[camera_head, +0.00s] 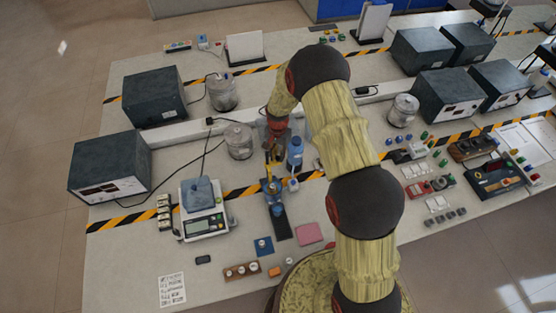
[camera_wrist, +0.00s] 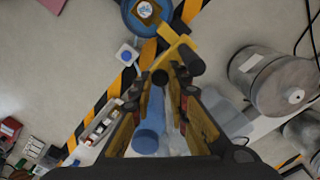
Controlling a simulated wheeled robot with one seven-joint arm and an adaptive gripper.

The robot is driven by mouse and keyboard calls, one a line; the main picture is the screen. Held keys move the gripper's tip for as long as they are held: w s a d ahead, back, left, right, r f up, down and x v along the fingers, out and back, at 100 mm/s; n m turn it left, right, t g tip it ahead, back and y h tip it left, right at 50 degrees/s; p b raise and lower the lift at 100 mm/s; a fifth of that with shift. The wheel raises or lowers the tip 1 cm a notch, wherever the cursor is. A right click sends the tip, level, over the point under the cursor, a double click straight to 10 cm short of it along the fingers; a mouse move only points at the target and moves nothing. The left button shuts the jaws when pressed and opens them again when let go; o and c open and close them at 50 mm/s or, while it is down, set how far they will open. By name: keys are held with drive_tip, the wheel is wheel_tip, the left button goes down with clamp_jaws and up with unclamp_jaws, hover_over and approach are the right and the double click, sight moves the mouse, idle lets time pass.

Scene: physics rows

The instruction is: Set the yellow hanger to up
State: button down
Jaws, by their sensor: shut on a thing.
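The yellow hanger (camera_wrist: 178,44) shows in the wrist view as a yellow bar with dark ends, just beyond my fingertips. In the head view the yellow hanger (camera_head: 270,183) is a small yellow piece on a blue device near the striped tape. My gripper (camera_wrist: 164,76) points at it, with its fingers closed together on the hanger's near end. In the head view my gripper (camera_head: 274,154) reaches down above the device, partly behind my arm. The exact contact is hidden between the fingertips.
A blue bottle (camera_head: 295,152) stands close to the right of my gripper. A scale (camera_head: 202,222) with a blue block is at the front left. A pink pad (camera_head: 308,234) lies in front.

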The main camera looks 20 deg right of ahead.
wheel_tip(320, 180, up, 5)
drive_tip(key=shift+w+p, duration=0.1)
drive_tip(key=shift+p, duration=0.2)
drive_tip(key=shift+w, duration=0.15)
drive_tip(key=shift+r, duration=0.15)
drive_tip(key=c, duration=2.1)
unclamp_jaws()
drive_tip(key=o, duration=0.4)
drive_tip(key=shift+s, duration=0.2)
wheel_tip(320, 180, up, 12)
drive_tip(key=shift+f, duration=0.15)
